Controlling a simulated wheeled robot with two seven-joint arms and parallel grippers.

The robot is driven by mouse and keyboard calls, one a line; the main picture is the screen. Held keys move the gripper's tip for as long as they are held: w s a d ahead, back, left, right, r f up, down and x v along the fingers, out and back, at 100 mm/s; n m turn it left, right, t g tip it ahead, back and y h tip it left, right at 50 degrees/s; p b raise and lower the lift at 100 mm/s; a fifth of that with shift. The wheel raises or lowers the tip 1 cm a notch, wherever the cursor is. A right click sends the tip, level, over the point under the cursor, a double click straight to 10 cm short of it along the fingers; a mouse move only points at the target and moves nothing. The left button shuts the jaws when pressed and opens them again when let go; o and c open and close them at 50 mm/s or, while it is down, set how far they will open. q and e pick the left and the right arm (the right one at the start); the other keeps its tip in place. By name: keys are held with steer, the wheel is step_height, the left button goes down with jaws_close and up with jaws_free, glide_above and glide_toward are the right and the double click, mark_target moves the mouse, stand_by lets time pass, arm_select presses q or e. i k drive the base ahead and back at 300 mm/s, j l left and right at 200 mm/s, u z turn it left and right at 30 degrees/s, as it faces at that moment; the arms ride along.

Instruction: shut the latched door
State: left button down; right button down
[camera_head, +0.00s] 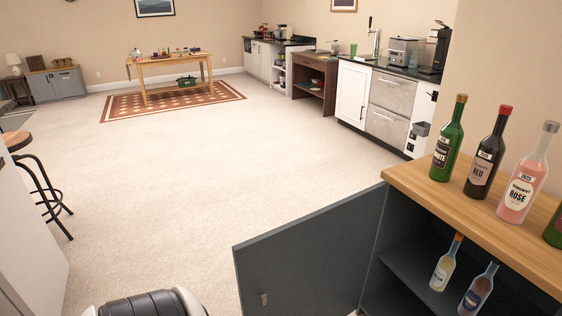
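The dark grey cabinet door (305,255) stands wide open, swung out to the left of the wood-topped cabinet (410,182) at the lower right. A small pale metal piece (264,299), perhaps its latch or handle, shows low on the door near its free edge. The cabinet's inside is exposed, with a yellow-labelled bottle (444,268) and a blue-labelled bottle (478,292) on its shelf. The door's lower part is cut off by the picture's bottom edge. Neither of my grippers is in view.
A green bottle (448,145), a red wine bottle (486,160) and a rosé bottle (524,180) stand on the cabinet top. A bar stool (42,185) is at the left. The carpet (200,190) left of the door is clear. A wooden table (172,70) stands far back.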

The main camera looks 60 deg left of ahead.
mark_target(316, 263)
steer(key=j+z, duration=0.1)
steer(key=j, duration=0.3)
steer(key=k+j, duration=0.15)
steer(key=j, duration=0.25)
steer(key=k+j+z, duration=0.15)
steer(key=j, duration=0.25)
steer(key=j+z, duration=0.1)
steer(key=j, duration=0.3)
steer(key=k+j, duration=0.15)
steer(key=j, duration=0.2)
steer(key=k+j+z, duration=0.15)
steer(key=j, duration=0.25)
steer(key=k+j, duration=0.1)
steer(key=j, duration=0.25)
steer(key=k+j+z, duration=0.15)
steer(key=j, duration=0.2)
steer(key=i+j, duration=0.1)
steer(key=j, duration=0.4)
steer(key=i+j+z, duration=0.15)
steer(key=j, duration=0.35)
